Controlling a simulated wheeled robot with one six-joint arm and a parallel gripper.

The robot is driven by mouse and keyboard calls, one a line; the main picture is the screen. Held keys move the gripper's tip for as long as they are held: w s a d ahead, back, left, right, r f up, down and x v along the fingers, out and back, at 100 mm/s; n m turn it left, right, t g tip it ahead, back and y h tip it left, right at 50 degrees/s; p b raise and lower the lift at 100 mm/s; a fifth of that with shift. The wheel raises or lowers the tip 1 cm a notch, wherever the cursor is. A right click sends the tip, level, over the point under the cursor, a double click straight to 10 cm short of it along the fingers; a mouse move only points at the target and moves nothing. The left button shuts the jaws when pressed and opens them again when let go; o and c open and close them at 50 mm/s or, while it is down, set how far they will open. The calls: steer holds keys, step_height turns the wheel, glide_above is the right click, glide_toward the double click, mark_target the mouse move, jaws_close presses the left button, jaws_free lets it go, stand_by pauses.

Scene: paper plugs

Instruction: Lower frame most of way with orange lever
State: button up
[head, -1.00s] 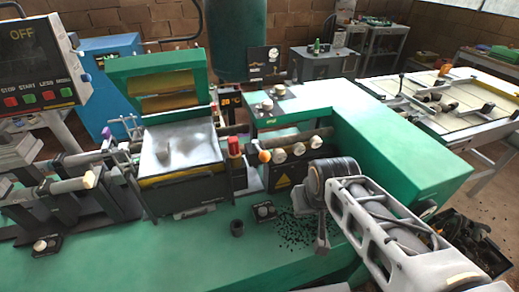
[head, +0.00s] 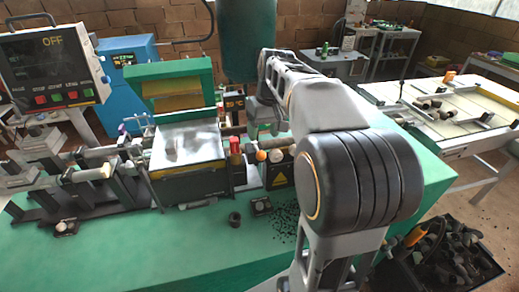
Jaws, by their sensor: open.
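The green frame (head: 168,76) stands raised behind the machine's bright metal plate (head: 187,146), with a yellowish panel inside it. The orange lever shows as a round orange knob (head: 261,156) on the machine's front, right of a red-topped part (head: 235,147). Its shaft is hard to make out. My gripper (head: 264,128) is small and partly hidden at the far end of my arm, above and behind the orange knob in the picture. It looks apart from the knob and holds nothing that I can see. Its open fingers are hard to separate from the machine behind.
A control screen (head: 50,62) reading OFF stands at the left. A crate of dark pieces (head: 440,262) stands at right.

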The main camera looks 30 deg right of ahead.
mark_target(261, 155)
steer(key=w+d+r, duration=0.1)
steer(key=w+d, duration=0.2)
steer(key=shift+g+y, duration=0.3)
steer(key=a+f, duration=0.1)
steer(key=f, duration=0.7)
steer(key=a+f, duration=0.1)
steer(key=f, duration=0.3)
steer(key=shift+s+a+f+p, duration=0.15)
steer(key=shift+s+a+p, duration=0.15)
steer(key=shift+p, duration=0.1)
jaws_close()
